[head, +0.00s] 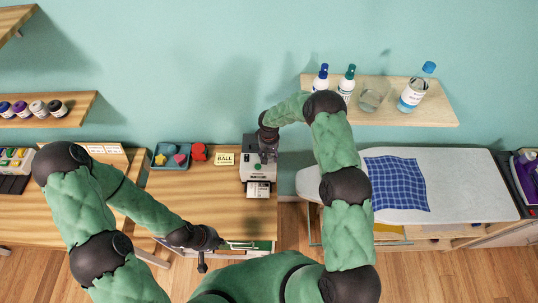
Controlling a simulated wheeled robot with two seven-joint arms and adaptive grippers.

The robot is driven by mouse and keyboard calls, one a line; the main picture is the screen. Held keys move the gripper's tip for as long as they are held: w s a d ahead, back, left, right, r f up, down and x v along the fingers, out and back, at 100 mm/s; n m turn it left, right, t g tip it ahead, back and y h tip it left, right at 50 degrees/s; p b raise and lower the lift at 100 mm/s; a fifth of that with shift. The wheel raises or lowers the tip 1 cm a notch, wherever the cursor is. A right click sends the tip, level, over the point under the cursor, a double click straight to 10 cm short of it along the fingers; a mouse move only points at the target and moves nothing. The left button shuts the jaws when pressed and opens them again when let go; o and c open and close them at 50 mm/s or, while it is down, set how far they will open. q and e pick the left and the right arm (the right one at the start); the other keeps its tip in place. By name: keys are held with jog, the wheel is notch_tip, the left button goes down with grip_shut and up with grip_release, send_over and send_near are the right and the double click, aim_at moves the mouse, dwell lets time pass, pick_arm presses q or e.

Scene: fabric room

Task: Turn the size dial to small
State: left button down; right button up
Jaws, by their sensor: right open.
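A small grey-and-white machine (257,187) stands on the wooden table near its right end. A size dial cannot be made out on it; my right gripper and its shadowed dark parts cover the upper part of the machine. My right gripper (268,146) is open and comes down over the top of the machine; whether it touches it cannot be told. My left gripper (222,243) is low at the table's front edge, pointing right, apart from the machine. Its fingers are too small to read.
A wall shelf (440,114) with bottles is at upper right. An ironing board (460,181) with blue checked cloth (395,183) stands right.

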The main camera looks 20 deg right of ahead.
jog(key=shift+f, duration=0.7)
jog(key=shift+c, duration=0.3)
grip_shut()
jog(key=shift+f+n+b, duration=0.1)
jog(key=shift+n+b, duration=0.4)
jog(key=shift+b, duration=0.2)
jog(key=n+b, duration=0.3)
jog(key=shift+b, duration=0.3)
jog(key=shift+n+b, duration=0.9)
jog(key=shift+n, duration=0.3)
jog(key=shift+n+b, duration=0.7)
jog(key=shift+n, duration=0.5)
